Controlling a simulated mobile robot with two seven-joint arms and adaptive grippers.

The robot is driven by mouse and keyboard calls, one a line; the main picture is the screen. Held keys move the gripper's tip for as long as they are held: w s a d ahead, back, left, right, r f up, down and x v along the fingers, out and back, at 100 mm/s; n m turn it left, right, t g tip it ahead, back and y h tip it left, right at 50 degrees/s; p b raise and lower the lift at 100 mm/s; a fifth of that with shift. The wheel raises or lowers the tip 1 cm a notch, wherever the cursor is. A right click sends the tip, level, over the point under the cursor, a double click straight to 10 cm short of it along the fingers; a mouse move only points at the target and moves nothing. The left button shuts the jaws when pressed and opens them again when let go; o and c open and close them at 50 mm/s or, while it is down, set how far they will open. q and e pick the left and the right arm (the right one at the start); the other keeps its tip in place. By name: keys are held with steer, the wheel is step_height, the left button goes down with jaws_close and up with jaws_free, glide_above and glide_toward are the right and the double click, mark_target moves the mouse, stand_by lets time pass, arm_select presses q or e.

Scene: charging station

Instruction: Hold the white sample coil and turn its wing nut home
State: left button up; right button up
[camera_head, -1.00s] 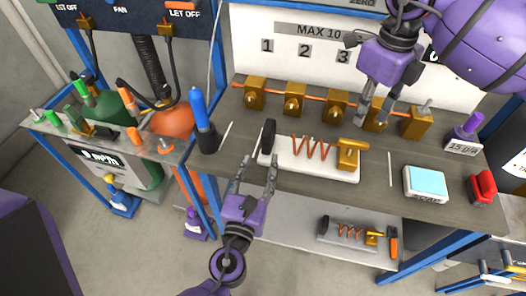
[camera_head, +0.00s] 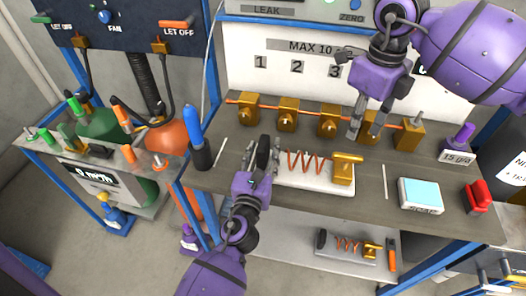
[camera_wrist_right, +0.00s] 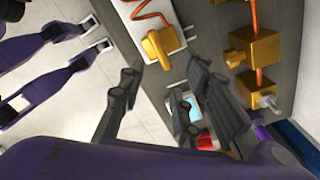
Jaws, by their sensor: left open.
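The white sample coil (camera_head: 318,180) lies on the grey bench, with a copper spiral, a black disc (camera_head: 263,153) at its left end and a brass block (camera_head: 344,170) at its right end. A brass wing-shaped piece, apparently the wing nut (camera_head: 349,158), tops the block; it also shows in the right wrist view (camera_wrist_right: 158,46). My left gripper (camera_head: 262,166) is open at the left end, its fingers either side of the black disc; contact is unclear. My right gripper (camera_head: 366,126) is open and empty above and behind the brass block; its fingers also show in the right wrist view (camera_wrist_right: 163,78).
A row of brass valves (camera_head: 329,124) on a copper pipe stands behind the coil. A blue pen-like tool (camera_head: 196,130) stands left. A scale (camera_head: 420,194) and red object (camera_head: 478,192) sit right. Another coil (camera_head: 345,246) lies on the lower shelf.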

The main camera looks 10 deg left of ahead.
mark_target(349, 155)
arm_select(q)
steer(key=shift+c, duration=0.5)
jaws_close()
arm_select(e)
steer(key=shift+o, duration=0.2)
step_height(349, 155, down, 9)
steer(key=n, duration=0.7)
steer(key=shift+f+n, duration=0.2)
steer(key=shift+n, duration=0.1)
steer(key=shift+c, duration=0.5)
